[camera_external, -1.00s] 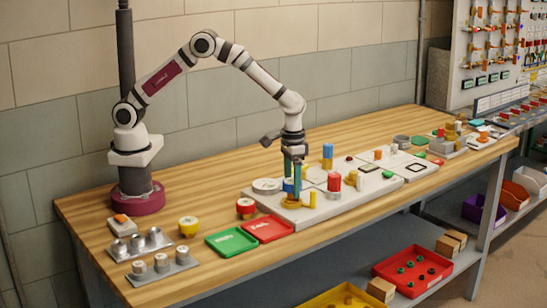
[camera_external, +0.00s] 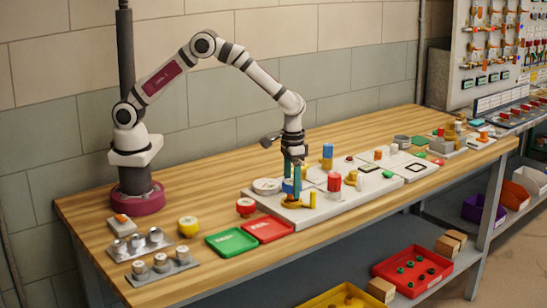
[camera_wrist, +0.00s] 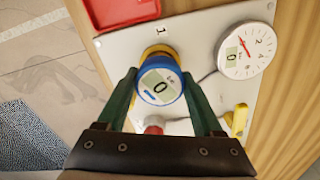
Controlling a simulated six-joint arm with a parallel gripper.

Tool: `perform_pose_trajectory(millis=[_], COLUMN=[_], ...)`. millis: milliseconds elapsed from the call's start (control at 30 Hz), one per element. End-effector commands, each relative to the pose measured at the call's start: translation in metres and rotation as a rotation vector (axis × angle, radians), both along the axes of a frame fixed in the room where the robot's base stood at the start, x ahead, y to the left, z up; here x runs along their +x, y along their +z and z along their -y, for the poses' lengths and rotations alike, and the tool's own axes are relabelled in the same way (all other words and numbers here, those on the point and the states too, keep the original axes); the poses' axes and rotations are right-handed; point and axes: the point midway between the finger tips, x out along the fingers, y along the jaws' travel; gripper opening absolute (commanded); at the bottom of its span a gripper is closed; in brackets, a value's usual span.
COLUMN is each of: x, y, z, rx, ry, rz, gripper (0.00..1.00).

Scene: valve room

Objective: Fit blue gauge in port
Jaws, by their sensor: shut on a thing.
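A yellow ring (camera_wrist: 158,50) shows just behind the gauge, beside the label 1 on the white board. The gauge covers most of the ring, so I cannot tell whether it is seated or held just above. In the external view my gripper (camera_external: 292,188) points down at the near left end of the board, with the blue gauge (camera_external: 287,186) partly hidden by a finger.
A white dial gauge (camera_wrist: 246,50) stands close to the right of my gripper in the wrist view. A yellow handle (camera_wrist: 237,120) is near the right finger. The red tray (camera_external: 268,229) and green tray (camera_external: 231,242) lie left of the white board (camera_external: 380,185).

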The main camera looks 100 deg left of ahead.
Motion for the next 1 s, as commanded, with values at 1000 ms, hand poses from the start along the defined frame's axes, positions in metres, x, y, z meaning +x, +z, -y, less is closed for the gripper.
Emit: perform_pose_trajectory(millis=[1000], x=[0.0004], y=[-0.0095], z=[0.0001], rx=[0.000], ry=[0.000], rz=[0.001], gripper=[0.00])
